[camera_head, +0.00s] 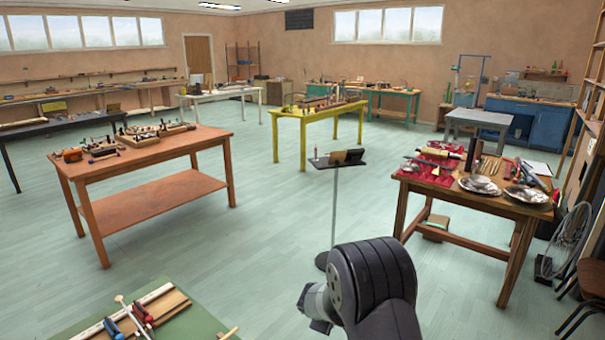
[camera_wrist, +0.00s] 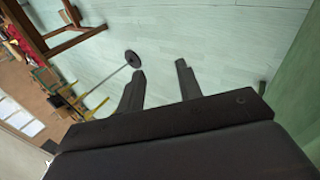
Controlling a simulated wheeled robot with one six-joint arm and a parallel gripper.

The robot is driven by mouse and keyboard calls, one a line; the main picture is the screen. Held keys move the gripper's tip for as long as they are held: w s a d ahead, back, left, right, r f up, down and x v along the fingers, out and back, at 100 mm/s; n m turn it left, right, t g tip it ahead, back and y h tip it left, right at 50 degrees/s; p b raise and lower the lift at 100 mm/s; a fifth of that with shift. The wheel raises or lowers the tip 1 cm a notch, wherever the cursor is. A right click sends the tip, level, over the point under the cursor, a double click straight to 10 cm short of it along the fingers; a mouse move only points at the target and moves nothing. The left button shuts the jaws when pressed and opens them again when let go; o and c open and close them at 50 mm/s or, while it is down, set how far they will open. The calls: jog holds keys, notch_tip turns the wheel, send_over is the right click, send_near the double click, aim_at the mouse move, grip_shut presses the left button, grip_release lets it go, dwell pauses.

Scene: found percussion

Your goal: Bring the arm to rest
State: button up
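My gripper (camera_wrist: 160,76) shows in the wrist view with its two dark fingers apart and nothing between them. Pale green floor shows beyond the fingertips. In the head view my dark arm rises at the bottom centre, bent over to the left, and the fingers cannot be made out there. The arm is over open floor and holds nothing that I can see.
A thin stand (camera_head: 335,205) with a small dark top is beyond my arm. A wooden table (camera_head: 440,205) with metal bowls and tools is at right. An orange-brown table (camera_head: 150,150) is at left. A green-topped bench (camera_head: 195,318) is at near left. Floor between is clear.

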jog(key=s+a+r+n+y+p, duration=0.1)
jog(key=a+r+n+y+p, duration=0.2)
jog(key=a, duration=0.5)
jog(key=a+r+n+y+p, duration=0.1)
jog(key=a+r+n+y, duration=0.3)
jog(key=a, duration=0.3)
jog(key=s+a+r+n+y+p, duration=0.1)
jog(key=a+r+n+y+p, duration=0.2)
jog(key=a+n, duration=0.4)
jog(key=s+a+n+g+y+p, duration=0.2)
jog(key=s+a+n+g+y, duration=0.2)
jog(key=s+a, duration=0.45)
jog(key=f+b, duration=0.3)
jog(key=f, duration=0.1)
jog(key=f+b, duration=0.3)
jog(key=f, duration=0.1)
jog(key=w+f+b, duration=0.1)
jog(key=f+b, duration=0.2)
jog(key=f, duration=0.1)
jog(key=shift+a+f, duration=0.15)
jog(key=shift+a, duration=0.1)
